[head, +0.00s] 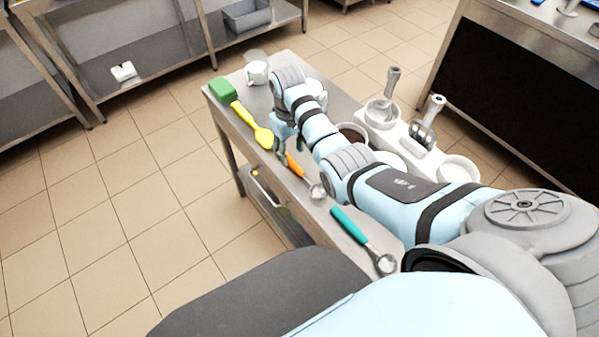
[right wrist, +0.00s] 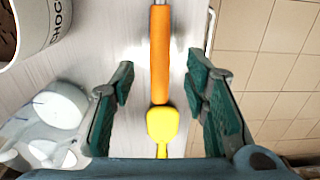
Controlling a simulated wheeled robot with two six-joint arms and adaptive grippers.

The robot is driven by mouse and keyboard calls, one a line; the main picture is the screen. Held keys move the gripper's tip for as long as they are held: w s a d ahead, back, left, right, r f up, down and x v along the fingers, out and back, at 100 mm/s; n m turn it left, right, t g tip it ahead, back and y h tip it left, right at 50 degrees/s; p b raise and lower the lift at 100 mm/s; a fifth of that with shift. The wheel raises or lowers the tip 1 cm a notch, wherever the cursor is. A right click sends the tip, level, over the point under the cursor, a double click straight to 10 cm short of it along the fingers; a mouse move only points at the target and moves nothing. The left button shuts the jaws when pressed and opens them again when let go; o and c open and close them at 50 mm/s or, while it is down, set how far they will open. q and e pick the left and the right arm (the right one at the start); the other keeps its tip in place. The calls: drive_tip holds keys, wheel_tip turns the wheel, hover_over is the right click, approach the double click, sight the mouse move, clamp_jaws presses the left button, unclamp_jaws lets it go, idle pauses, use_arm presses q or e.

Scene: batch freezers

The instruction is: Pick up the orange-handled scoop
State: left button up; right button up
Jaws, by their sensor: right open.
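The orange-handled scoop (head: 295,167) lies on the steel table near its left edge, its metal bowl toward the teal-handled scoop (head: 348,222). In the right wrist view its orange handle (right wrist: 160,50) runs down the middle, with the handle's end between my fingers in the picture. My right gripper (head: 284,146) is at the handle's far end; it also shows in the right wrist view (right wrist: 160,84), open, one finger on each side of the handle, touching neither. The scoop's bowl is out of the wrist view. My left gripper is not in view.
A yellow spatula (head: 254,126) lies close to the handle's end, and a green block (head: 221,89) is beyond it. A white holder (head: 399,132) with metal scoops and tubs stands right of my arm. A white mug (head: 256,73) is at the far end.

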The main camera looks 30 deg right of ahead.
sight(292, 162)
drive_tip(key=f, duration=0.3)
drive_tip(key=f+b, duration=0.1)
drive_tip(key=shift+s+f, duration=0.25)
drive_tip(key=shift+s+r, duration=0.1)
clamp_jaws()
